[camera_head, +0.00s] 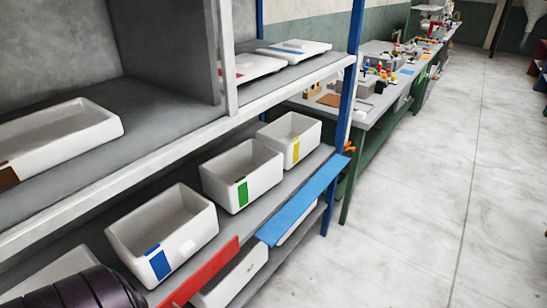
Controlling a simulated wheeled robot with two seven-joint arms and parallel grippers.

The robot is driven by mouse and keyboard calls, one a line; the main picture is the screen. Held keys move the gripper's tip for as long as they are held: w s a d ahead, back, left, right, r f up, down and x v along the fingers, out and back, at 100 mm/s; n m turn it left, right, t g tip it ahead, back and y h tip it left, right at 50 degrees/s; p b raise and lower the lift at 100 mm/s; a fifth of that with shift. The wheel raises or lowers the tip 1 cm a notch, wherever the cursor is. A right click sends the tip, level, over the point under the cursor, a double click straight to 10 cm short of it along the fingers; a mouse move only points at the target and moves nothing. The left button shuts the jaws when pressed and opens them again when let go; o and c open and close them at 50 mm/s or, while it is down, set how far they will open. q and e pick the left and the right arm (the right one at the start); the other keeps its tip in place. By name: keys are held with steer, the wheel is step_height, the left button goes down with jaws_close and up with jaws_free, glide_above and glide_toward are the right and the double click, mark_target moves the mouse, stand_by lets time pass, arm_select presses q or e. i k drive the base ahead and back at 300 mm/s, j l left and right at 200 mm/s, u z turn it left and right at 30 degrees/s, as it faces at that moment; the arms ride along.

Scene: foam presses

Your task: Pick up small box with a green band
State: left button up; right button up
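The small white box with a green band (241,177) stands upright and open-topped on the middle shelf, and looks empty. It sits between a box with a blue band (163,239) on its left and a box with a yellow band (290,138) on its right. A dark rounded part of my own body shows in the bottom left corner, apart from the boxes. Neither of my grippers is in view.
An upper shelf (120,157) with shallow white trays overhangs behind the boxes. A red strip (205,272) and a blue strip (303,200) run along the shelf front. A blue post (349,85) stands at the right. The floor (430,210) there is clear.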

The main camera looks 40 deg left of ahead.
mark_target(234, 179)
steer(key=i, duration=2.25)
steer(key=i+u, duration=0.15)
steer(key=u, duration=0.35)
steer(key=i+u, duration=0.15)
steer(key=u, duration=0.3)
steer(key=i+l+u, duration=0.1)
steer(key=u, duration=0.4)
steer(key=i+l+u, duration=0.1)
steer(key=l+u, duration=0.15)
steer(key=u, duration=0.2)
